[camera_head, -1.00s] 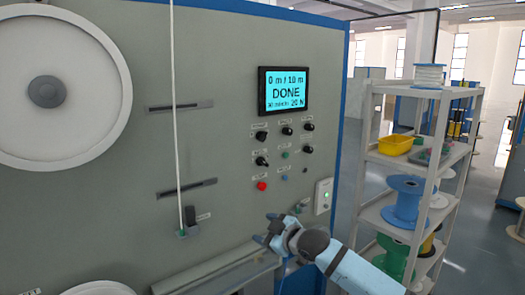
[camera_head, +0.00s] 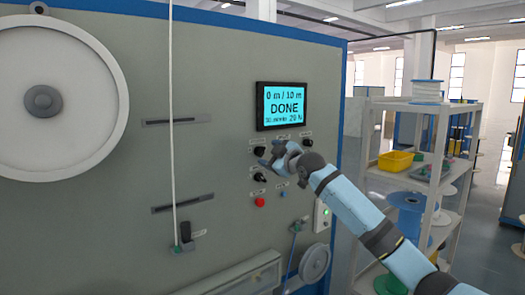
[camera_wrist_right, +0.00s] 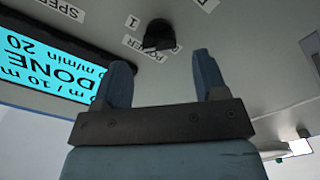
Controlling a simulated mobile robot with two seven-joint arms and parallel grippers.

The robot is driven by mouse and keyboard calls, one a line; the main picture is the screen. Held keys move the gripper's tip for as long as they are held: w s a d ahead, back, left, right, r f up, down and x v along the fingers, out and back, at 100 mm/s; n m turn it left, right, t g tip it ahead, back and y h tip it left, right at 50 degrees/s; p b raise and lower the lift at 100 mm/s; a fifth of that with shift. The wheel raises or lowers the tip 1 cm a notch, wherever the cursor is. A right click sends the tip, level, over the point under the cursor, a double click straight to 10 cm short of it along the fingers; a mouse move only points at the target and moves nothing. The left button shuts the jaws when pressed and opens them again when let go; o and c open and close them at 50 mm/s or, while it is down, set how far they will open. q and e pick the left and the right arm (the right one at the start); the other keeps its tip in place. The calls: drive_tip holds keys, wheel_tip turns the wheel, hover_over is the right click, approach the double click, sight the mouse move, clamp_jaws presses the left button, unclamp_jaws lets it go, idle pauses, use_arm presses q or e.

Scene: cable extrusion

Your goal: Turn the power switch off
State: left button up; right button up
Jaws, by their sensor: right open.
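The power switch is a black rotary knob (camera_head: 259,151), leftmost in the upper row below the screen. In the right wrist view the knob (camera_wrist_right: 158,36) shows with a "POWER" label and a "1" beside it. My right gripper (camera_head: 269,156) is in front of the panel at this knob. In the wrist view its two fingers (camera_wrist_right: 160,62) are spread apart with nothing between them, and the knob sits just beyond the tips, apart from them. My left gripper is not in view.
The screen (camera_head: 283,106) reading "DONE" is above the knobs. Another black knob (camera_head: 259,177) and a red button (camera_head: 260,202) lie below. My right forearm hides part of the panel. A shelf with spools (camera_head: 425,172) stands to the right.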

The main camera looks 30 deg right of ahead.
sight(263, 152)
drive_tip(key=shift+w+a, duration=0.15)
drive_tip(key=shift+w, duration=2.05)
drive_tip(key=shift+c, duration=0.2)
drive_tip(key=shift+p, duration=0.35)
drive_tip(key=c, duration=0.9)
